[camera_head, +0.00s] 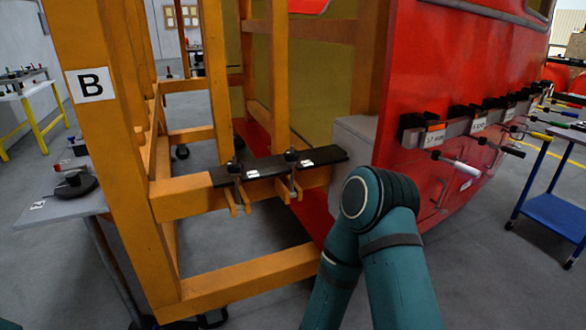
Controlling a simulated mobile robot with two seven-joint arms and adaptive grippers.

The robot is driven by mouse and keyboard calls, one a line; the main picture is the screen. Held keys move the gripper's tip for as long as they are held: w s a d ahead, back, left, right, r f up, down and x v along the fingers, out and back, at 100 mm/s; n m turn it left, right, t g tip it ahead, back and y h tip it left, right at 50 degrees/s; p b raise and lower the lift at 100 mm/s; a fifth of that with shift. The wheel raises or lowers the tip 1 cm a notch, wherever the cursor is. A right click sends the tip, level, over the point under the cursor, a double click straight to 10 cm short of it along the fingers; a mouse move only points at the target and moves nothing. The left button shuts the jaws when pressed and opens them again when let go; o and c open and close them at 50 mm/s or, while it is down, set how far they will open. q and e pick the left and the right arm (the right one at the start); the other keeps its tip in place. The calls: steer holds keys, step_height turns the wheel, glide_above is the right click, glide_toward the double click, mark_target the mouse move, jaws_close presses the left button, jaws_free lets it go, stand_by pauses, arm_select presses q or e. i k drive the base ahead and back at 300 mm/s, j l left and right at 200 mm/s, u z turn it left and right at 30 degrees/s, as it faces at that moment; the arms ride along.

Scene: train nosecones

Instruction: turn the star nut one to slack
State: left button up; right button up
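Two dark star nuts sit on a black clamp bar (268,172) fixed along the orange wooden frame. The left star nut (233,166) and the right star nut (291,156) each have a small white label beside them. The labels are too small to read, so I cannot tell which nut is number one. Orange prongs hang below the bar under each nut. A teal arm of mine rises from the bottom right of centre, its bent joint just right of the bar. Neither of my grippers is in view.
An orange frame post with a "B" sign (91,84) stands at the left. A grey side table (62,207) is behind it. The red nosecone (455,70) carries several black clamps with handles on the right. A blue trolley (555,215) stands far right.

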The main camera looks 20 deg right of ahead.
mark_target(292, 159)
steer(key=i, duration=0.85)
steer(key=i+z, duration=0.15)
steer(key=z, duration=0.2)
steer(key=i+z, duration=0.2)
steer(key=z, duration=0.15)
steer(key=i+j+z, duration=0.1)
steer(key=z, duration=0.3)
